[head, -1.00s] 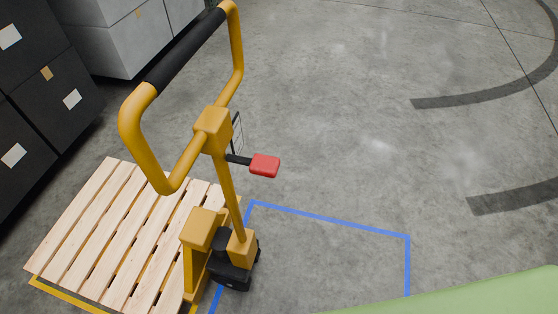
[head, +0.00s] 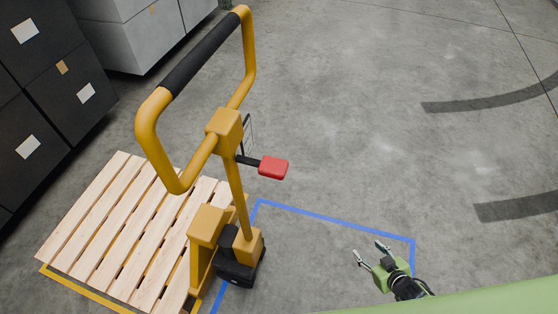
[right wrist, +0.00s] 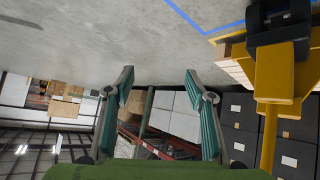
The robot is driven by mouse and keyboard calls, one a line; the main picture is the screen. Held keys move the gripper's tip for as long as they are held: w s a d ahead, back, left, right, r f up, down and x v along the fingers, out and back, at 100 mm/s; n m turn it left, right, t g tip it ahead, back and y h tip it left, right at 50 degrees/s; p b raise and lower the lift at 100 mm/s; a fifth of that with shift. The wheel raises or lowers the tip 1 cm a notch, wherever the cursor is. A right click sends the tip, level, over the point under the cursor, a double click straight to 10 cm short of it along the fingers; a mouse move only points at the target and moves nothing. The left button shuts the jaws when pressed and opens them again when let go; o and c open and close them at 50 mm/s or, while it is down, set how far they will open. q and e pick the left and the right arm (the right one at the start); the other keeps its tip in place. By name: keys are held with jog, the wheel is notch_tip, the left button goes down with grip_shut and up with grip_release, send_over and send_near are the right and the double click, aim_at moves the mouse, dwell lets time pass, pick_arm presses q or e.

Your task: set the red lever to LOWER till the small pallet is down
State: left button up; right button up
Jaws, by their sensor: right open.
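The red lever (head: 273,167) sticks out to the right from the yellow pallet jack's handle post (head: 236,195), just below the joint block. The small wooden pallet (head: 110,225) is at the lower left, on the jack; its height above the floor is hard to tell. My right gripper (head: 370,250) is at the lower right of the head view, open and empty, well apart from the lever. In the right wrist view its two fingers (right wrist: 160,85) are spread with nothing between them, and part of the yellow jack (right wrist: 285,75) shows at the right. My left gripper is not in view.
Blue tape (head: 335,219) marks the floor right of the jack, and yellow tape (head: 85,290) edges the pallet. Dark boxes (head: 50,85) and grey boxes (head: 140,35) stand at the upper left. The floor to the right is clear.

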aim_at(283, 167)
jog(key=w+a+r+n+t+y+p, duration=0.1)
jog(key=w+a+r+n+y, duration=0.15)
jog(key=r, duration=0.65)
jog(key=w+a+r+n+t+y, duration=0.1)
jog(key=w+a+r+y, duration=0.25)
jog(key=r, duration=0.55)
jog(key=w+a+r+n+t+y+p, duration=0.15)
jog(key=w+r, duration=0.25)
jog(key=r, duration=0.5)
jog(key=s+a+r+n+g+y, duration=0.3)
jog(key=s+a+r+y, duration=0.15)
jog(key=r, duration=0.35)
jog(key=s+a+r+n+g+y, duration=0.2)
jog(key=s+a+r+g+y, duration=0.15)
jog(key=a+r, duration=0.4)
jog(key=p+x, duration=0.1)
jog(key=x, duration=0.2)
jog(key=p+x, duration=0.1)
jog(key=x, duration=0.3)
jog(key=r+p+x, duration=0.1)
jog(key=x, duration=0.2)
jog(key=shift+w+a+r, duration=0.1)
jog(key=shift+w+a, duration=0.3)
jog(key=shift+a, duration=0.35)
